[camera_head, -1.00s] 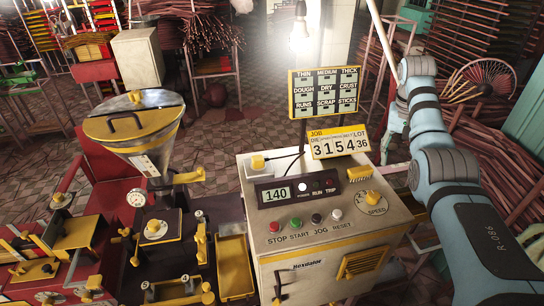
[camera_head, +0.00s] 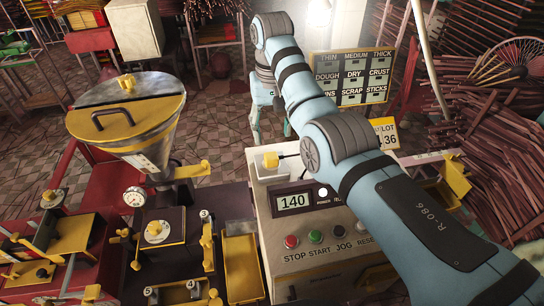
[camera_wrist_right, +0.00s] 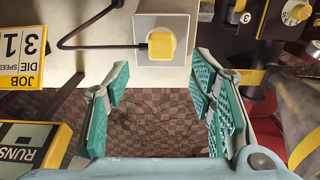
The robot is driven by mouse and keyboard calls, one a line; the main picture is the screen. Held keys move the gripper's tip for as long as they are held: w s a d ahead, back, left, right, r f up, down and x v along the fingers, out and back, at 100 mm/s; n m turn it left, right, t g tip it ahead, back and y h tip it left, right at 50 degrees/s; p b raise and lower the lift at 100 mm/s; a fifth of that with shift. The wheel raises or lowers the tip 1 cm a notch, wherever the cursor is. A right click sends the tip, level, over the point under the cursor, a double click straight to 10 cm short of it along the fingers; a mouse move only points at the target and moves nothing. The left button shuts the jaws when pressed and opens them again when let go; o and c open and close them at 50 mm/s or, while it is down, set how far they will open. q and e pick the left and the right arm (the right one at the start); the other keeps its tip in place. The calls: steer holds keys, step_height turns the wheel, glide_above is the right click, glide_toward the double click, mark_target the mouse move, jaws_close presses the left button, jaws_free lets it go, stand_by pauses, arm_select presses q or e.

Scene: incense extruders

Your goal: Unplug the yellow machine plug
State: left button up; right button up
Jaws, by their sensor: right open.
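The yellow plug (camera_head: 270,160) sits in a white socket box (camera_head: 260,173) on the back edge of the control cabinet's top. In the right wrist view the plug (camera_wrist_right: 160,45) is seated in the square white box (camera_wrist_right: 143,25), with a black cable running off to the left. My right gripper (camera_head: 270,126) is just behind the plug in the head view. In the wrist view my open right gripper (camera_wrist_right: 162,68) has its two teal-padded fingers apart, one on each side of the plug's line, with nothing between them. My left gripper is not in view.
The control cabinet (camera_head: 315,243) has a 140 display and several buttons; my right arm covers its right part. A hopper machine (camera_head: 130,115) stands at the left.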

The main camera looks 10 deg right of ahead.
mark_target(271, 155)
steer(key=shift+a+f, duration=0.1)
steer(key=shift+f, duration=0.2)
steer(key=shift+w+f, duration=0.15)
steer(key=shift+f, duration=4.15)
jaws_close()
steer(key=shift+r, duration=0.15)
steer(key=shift+r, duration=2.9)
